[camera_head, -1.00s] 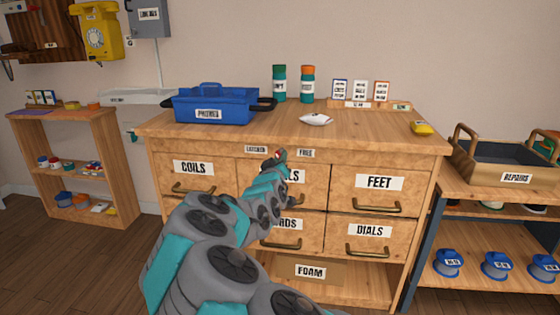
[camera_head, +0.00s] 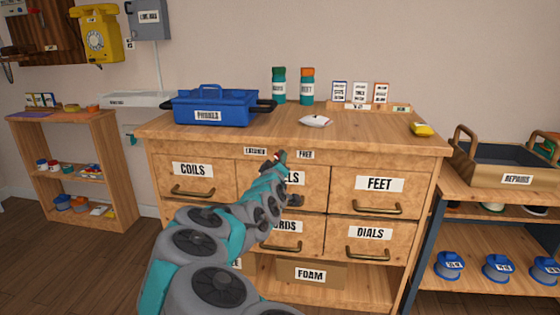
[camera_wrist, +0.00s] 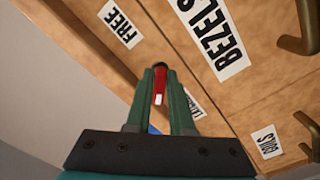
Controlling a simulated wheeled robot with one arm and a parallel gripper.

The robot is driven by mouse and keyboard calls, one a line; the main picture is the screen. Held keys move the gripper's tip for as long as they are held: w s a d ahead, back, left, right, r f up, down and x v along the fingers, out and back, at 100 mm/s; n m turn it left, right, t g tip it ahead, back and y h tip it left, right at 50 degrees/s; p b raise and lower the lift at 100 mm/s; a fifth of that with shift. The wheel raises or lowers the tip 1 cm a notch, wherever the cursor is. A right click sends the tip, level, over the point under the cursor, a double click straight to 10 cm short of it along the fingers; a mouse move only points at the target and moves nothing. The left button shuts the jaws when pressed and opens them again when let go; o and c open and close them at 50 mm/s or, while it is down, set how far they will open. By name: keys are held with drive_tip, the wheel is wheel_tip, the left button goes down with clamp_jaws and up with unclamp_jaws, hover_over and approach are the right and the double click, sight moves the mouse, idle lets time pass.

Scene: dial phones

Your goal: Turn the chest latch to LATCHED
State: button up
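The wooden chest (camera_head: 343,155) has a LATCHED label (camera_head: 256,152) at left and a FREE label (camera_head: 305,155) at right on its top rail. The chest latch, a small red and white piece (camera_wrist: 158,86), shows between my fingertips in the wrist view. My gripper (camera_wrist: 160,72) has its two green fingers close together on the latch, with no clear gap. In the head view my gripper (camera_head: 277,157) is at the rail between the two labels. The fingers hide the latch's pivot. In the wrist view the FREE label (camera_wrist: 119,25) is clear, and the LATCHED label (camera_wrist: 194,104) is partly covered.
My arm covers part of the chest's middle drawers. Drawer handles (camera_head: 376,208) stick out below the rail. A blue tote (camera_head: 212,107), bottles and a small white bag (camera_head: 315,121) stand on the chest top. A shelf with a REPAIRS tray (camera_head: 515,178) is at right.

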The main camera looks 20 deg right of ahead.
drive_tip(key=o, duration=0.4)
drive_tip(key=shift+c, duration=0.2)
drive_tip(key=b+v, duration=0.1)
drive_tip(key=v, duration=0.6)
drive_tip(key=shift+s+a, duration=0.25)
drive_tip(key=shift+s, duration=0.1)
